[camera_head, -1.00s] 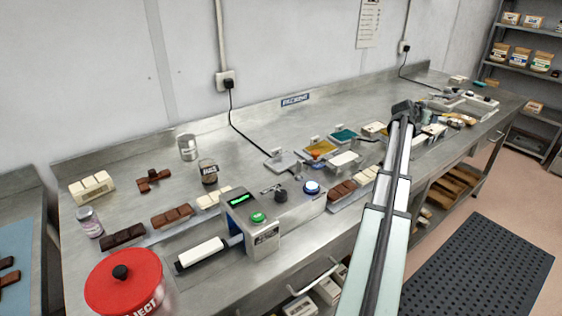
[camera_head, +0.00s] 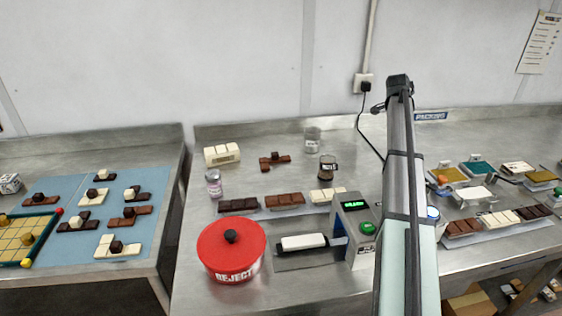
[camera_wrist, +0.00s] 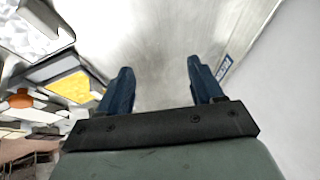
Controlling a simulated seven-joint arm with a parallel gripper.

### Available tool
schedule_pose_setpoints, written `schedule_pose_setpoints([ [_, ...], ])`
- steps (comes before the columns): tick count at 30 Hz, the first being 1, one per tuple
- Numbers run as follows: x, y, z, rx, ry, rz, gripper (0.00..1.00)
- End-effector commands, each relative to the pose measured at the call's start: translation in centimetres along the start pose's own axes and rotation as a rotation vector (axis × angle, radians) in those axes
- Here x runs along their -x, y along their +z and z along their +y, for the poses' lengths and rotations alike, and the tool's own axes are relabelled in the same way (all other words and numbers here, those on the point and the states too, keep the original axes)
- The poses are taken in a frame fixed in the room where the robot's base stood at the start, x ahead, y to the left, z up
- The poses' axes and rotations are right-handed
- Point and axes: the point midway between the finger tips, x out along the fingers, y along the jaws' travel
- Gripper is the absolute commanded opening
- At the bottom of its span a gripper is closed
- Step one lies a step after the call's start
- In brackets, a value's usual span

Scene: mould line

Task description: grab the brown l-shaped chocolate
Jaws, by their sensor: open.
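A small brown chocolate piece (camera_head: 275,161) with an uneven, branched outline lies alone on the steel bench in the head view. More brown pieces, one (camera_head: 130,216) at centre right and one (camera_head: 41,199) at far left, lie on the blue mat (camera_head: 146,236), each topped by a small cube. I cannot tell for sure which brown piece is L-shaped. My gripper (camera_wrist: 160,66) is open and empty in the wrist view, its two blue fingers apart over bare steel. In the head view my arm stands right of the loose brown piece, well away from it.
A red reject tub (camera_head: 231,250), a jar (camera_head: 214,184), a dark tin (camera_head: 328,167) and a box with a green button (camera_head: 354,232) stand around the bench. Chocolate bars (camera_head: 284,200) lie in a row. A gap separates the two benches. Bare steel lies behind.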

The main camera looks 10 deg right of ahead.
Motion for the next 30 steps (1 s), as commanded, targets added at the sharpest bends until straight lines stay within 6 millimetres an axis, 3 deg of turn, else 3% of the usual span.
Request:
schedule_pose_setpoints([
  [1, 1.1, 3.1, -1.7, -0.001, 0.006, -0.04, 0.66],
  [9, 7.4, 18.3, -6.6, -0.019, 0.083, -0.238, 0.66],
  [18, 15.8, 33.7, -8.4, 0.004, 0.218, -0.405, 0.66],
  [21, 18.0, 37.2, -8.3, 0.014, 0.256, -0.436, 0.66],
  [24, 19.6, 39.5, -8.2, 0.022, 0.283, -0.457, 0.66],
  [30, 20.4, 41.2, -7.8, 0.028, 0.305, -0.469, 0.66],
])
